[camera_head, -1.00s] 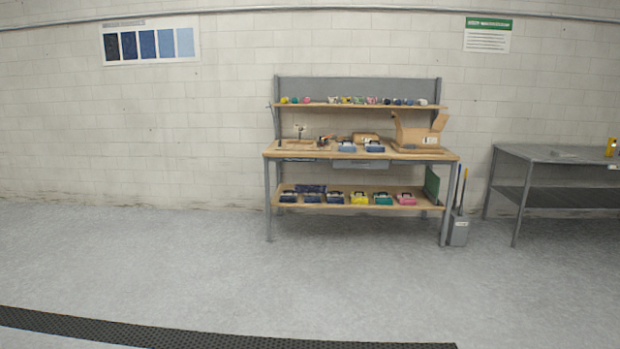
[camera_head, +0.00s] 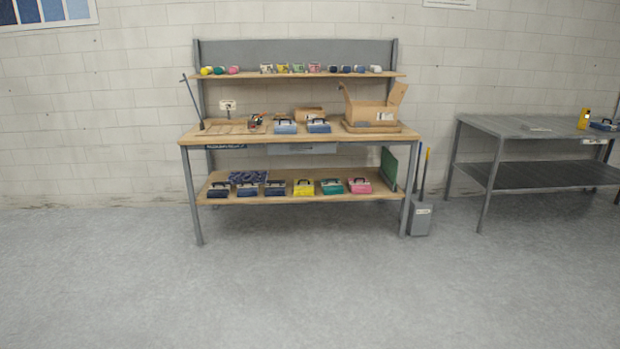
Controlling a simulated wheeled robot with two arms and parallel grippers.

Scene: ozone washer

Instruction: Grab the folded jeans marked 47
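No folded jeans marked 47 can be made out for certain. On the workbench (camera_head: 300,136) two light blue folded-looking bundles with dark tops, one on the left (camera_head: 285,127) and one on the right (camera_head: 318,126), lie near the middle of the top. On the lower shelf (camera_head: 300,198) stands a row of similar bundles: dark blue ones (camera_head: 275,188), a yellow one (camera_head: 304,187), a teal one (camera_head: 333,186) and a pink one (camera_head: 360,185). Any numbers are too small to read. Neither of my grippers is in view.
An open cardboard box (camera_head: 372,112) stands at the right of the bench top. Small coloured items line the upper shelf (camera_head: 300,76). A grey bin (camera_head: 420,218) stands between the bench and a grey metal table (camera_head: 530,128). The floor (camera_head: 310,290) ahead is clear.

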